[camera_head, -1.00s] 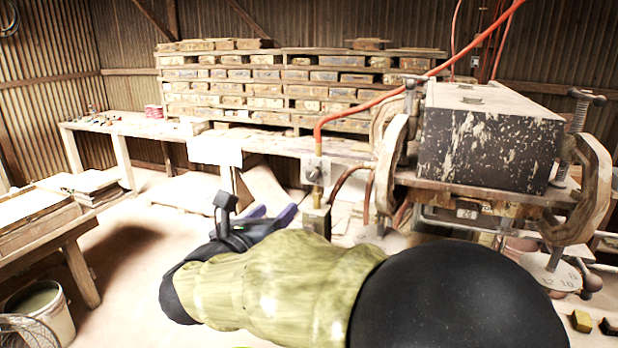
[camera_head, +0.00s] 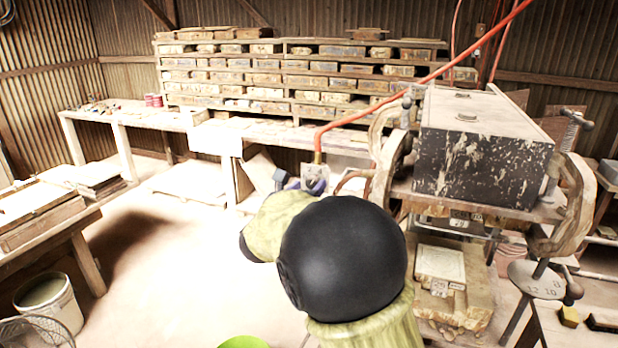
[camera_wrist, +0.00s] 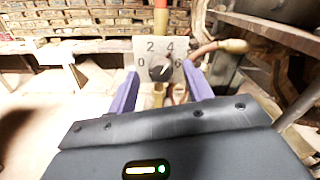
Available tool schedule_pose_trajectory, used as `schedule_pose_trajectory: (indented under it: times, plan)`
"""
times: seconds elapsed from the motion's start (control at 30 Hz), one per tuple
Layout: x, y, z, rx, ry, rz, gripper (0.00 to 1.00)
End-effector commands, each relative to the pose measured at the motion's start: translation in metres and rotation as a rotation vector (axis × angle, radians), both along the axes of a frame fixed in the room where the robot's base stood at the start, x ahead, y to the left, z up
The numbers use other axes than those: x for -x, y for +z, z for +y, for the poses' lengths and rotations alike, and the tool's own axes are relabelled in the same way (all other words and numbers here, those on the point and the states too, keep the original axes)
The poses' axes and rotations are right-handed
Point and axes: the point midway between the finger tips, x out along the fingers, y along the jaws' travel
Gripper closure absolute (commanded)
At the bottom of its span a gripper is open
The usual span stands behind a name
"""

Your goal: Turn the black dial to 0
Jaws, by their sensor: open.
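The black dial (camera_wrist: 160,68) sits on a pale square plate marked 0, 2, 4 and 6 in the wrist view. Its light pointer mark appears to face up and right, around 4 to 6; the 0 is at the plate's left. The plate (camera_head: 315,174) also shows in the head view, below the red hose, partly covered by my arm. My gripper (camera_wrist: 159,70) is open and empty, its purple fingers on either side of the dial in the picture. I cannot tell how far short of the dial the fingertips are. In the head view my arm mostly hides the gripper.
A red hose (camera_head: 420,82) rises from the plate. The press with a large dark block (camera_head: 482,150) stands to the right, with a brass-ended hose (camera_wrist: 233,46) near my right finger. A numbered round disc (camera_head: 536,280) hangs lower right. Shelves of tiles (camera_head: 290,75) stand behind.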

Motion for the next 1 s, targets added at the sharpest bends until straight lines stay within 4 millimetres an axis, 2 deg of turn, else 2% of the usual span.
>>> schedule_pose_trajectory:
  times: [0.17,0.43,0.67,1.0]
  plan:
    - [-0.0131,0.0007,-0.0058,0.001,0.0,0.0,0.49]
    - [-0.0138,-0.0004,-0.0061,0.0,0.001,0.0,0.49]
    - [-0.0137,-0.0004,-0.0059,0.0,0.001,0.0,0.94]
    - [-0.0134,-0.0014,-0.0057,0.023,0.001,0.01,0.94]
